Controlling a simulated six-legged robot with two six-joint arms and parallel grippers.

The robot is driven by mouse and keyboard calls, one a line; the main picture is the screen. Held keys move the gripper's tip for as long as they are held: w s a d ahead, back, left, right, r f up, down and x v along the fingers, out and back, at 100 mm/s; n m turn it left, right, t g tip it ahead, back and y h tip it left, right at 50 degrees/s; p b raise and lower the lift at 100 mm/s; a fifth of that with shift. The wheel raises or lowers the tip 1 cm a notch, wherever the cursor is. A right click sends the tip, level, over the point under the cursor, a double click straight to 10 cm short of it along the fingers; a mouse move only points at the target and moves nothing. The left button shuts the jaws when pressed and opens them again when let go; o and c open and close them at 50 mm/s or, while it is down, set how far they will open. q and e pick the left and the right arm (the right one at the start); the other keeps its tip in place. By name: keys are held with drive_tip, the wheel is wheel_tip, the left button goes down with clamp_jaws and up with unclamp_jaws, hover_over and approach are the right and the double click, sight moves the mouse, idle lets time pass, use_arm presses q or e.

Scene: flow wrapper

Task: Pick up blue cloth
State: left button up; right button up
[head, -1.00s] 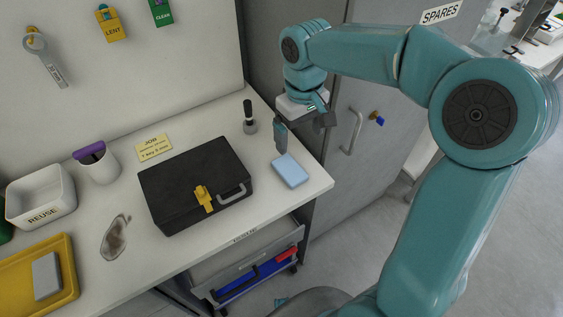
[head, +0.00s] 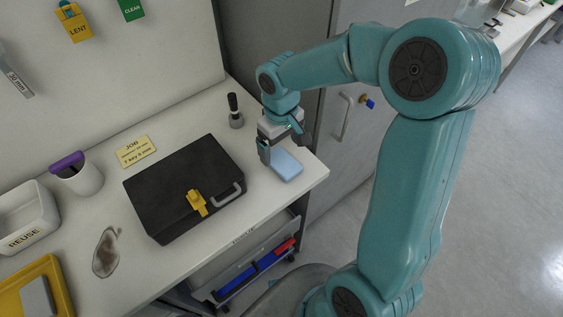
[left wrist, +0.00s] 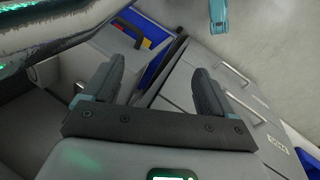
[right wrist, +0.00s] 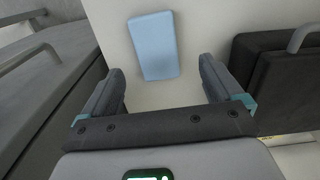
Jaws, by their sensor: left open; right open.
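The blue cloth (head: 286,166) is a light blue folded rectangle lying flat near the right end of the white bench. It also shows in the right wrist view (right wrist: 153,46), ahead of the fingertips and roughly between them. My right gripper (right wrist: 157,85) is open and empty, above the bench close to the cloth. In the head view my right gripper (head: 277,150) hides part of the cloth's far side. My left gripper (left wrist: 162,78) is open and empty in its wrist view, over the drawer and cabinet area, away from the cloth.
A black case (head: 165,195) with a yellow latch lies left of the cloth. A dark-handled stamp-like tool (head: 235,112) stands behind. A grey cabinet (head: 345,150) adjoins the bench's right end. An open drawer (head: 250,268) with blue and red contents is below.

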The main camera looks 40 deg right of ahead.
sight(283, 161)
drive_tip(key=f, duration=0.6)
drive_tip(key=shift+s+d, duration=0.1)
drive_tip(key=shift+d, duration=0.15)
drive_tip(key=shift+r, duration=0.1)
drive_tip(key=c, duration=1.1)
